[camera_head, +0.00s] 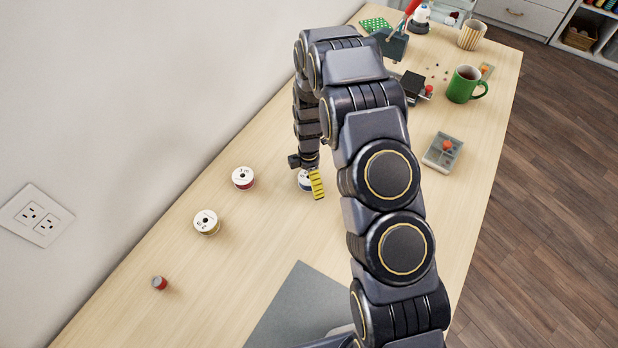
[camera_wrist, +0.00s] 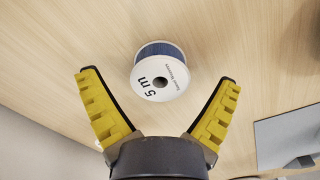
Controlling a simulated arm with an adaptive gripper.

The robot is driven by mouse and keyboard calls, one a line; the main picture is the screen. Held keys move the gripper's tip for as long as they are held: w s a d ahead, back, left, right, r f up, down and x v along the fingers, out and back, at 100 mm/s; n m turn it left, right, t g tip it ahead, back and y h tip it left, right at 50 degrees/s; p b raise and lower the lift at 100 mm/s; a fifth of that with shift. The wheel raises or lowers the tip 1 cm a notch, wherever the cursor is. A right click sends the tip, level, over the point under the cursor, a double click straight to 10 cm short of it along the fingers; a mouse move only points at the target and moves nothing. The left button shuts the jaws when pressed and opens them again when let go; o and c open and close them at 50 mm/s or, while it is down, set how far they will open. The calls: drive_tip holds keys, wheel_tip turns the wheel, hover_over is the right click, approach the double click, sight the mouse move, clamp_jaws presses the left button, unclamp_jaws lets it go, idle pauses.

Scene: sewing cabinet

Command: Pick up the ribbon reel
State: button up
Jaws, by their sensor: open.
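A ribbon reel with a white face and dark blue ribbon (camera_wrist: 163,82) lies face up on the wooden table in the wrist view. It also shows in the head view (camera_head: 303,181), partly hidden by my gripper (camera_head: 315,181). In the wrist view my gripper (camera_wrist: 158,90) is open, its two yellow fingers spread wide. The reel lies ahead of and between the fingertips, and neither finger appears to touch it. Two similar reels stand to the left in the head view: one with dark red ribbon (camera_head: 243,178) and one with cream ribbon (camera_head: 207,223).
A small red-and-grey item (camera_head: 159,283) lies at the front left. A grey mat (camera_head: 300,308) lies at the front. A divided box (camera_head: 442,152), a green mug (camera_head: 465,85) and a striped cup (camera_head: 472,34) stand to the right. Bare table surrounds the reels.

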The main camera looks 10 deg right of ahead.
drive_tip(key=c, duration=1.1)
drive_tip(key=shift+r, duration=0.1)
drive_tip(key=shift+c, duration=0.2)
